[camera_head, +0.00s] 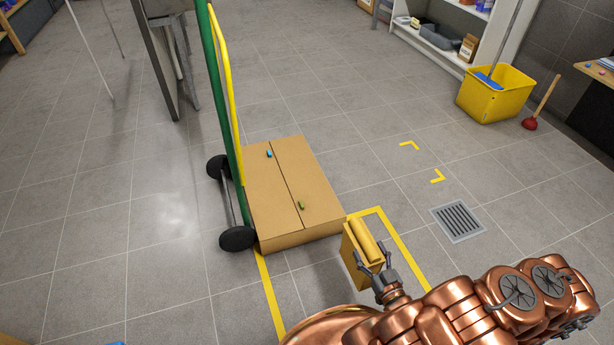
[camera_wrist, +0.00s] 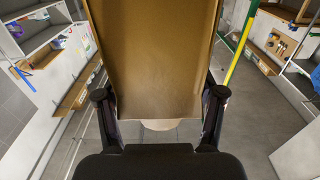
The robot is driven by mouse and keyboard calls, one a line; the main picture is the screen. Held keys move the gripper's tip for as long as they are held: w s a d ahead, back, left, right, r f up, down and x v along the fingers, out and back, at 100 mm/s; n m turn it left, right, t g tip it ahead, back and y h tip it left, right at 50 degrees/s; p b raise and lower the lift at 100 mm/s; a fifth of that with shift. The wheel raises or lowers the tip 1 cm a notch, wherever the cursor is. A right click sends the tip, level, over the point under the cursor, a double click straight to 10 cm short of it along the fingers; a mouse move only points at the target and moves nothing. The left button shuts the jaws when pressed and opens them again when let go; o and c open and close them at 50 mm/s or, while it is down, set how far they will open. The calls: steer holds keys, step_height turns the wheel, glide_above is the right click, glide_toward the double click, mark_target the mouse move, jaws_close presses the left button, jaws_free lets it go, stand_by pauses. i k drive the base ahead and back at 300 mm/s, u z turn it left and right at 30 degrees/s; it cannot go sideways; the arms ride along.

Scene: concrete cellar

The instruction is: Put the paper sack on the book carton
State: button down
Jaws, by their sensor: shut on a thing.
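My gripper (camera_head: 372,266) is shut on a tan paper sack (camera_head: 357,252), with one finger on each side of it. In the wrist view the sack (camera_wrist: 155,60) fills the upper middle between the two fingers (camera_wrist: 160,98). The book carton (camera_head: 272,185) is a flat brown box in the middle of the head view. A small blue thing and a small green thing lie on its top. The sack is in front of the carton's near right corner in the picture. I cannot tell how high the sack is above the floor.
A green and yellow hand truck (camera_head: 222,120) with black wheels stands at the carton's left side. A floor drain (camera_head: 459,221) lies to the right. A yellow bucket (camera_head: 495,94), a plunger (camera_head: 532,121) and a white shelf (camera_head: 437,45) are farther off.

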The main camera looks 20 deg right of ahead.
mark_target(313, 189)
steer(key=i, duration=0.85)
